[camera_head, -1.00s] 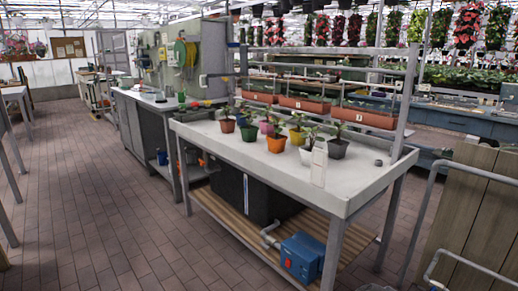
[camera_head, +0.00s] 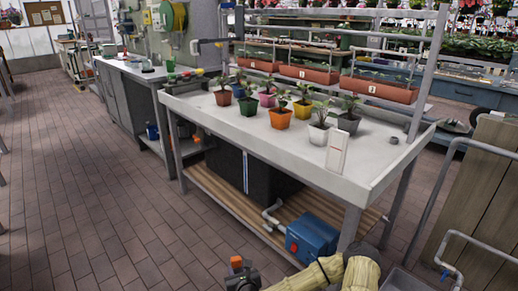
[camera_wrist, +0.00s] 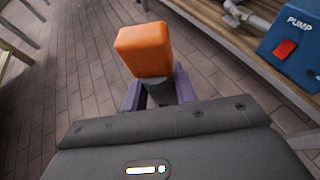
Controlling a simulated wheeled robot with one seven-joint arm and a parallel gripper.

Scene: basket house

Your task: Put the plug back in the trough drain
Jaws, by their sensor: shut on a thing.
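My gripper (camera_wrist: 158,92) is shut on the plug (camera_wrist: 145,50), which has a blocky orange top and a dark grey lower part between the purple fingers. In the head view the orange top (camera_head: 236,262) and my dark gripper (camera_head: 242,277) show at the bottom, over the brick floor and below the trough's height in the picture. The trough (camera_head: 375,170) is a shallow pale tray on a metal stand. A small dark grey round thing (camera_head: 394,140) sits on its right part; I cannot tell whether it is the drain. I see no clear drain hole.
Several potted plants (camera_head: 280,118) and an upright white card (camera_head: 337,152) stand in the trough. Rails with orange planters (camera_head: 379,89) run along its back. Below are a slatted shelf (camera_head: 225,197) and a blue pump (camera_head: 312,238). A wooden panel (camera_head: 480,190) stands at right.

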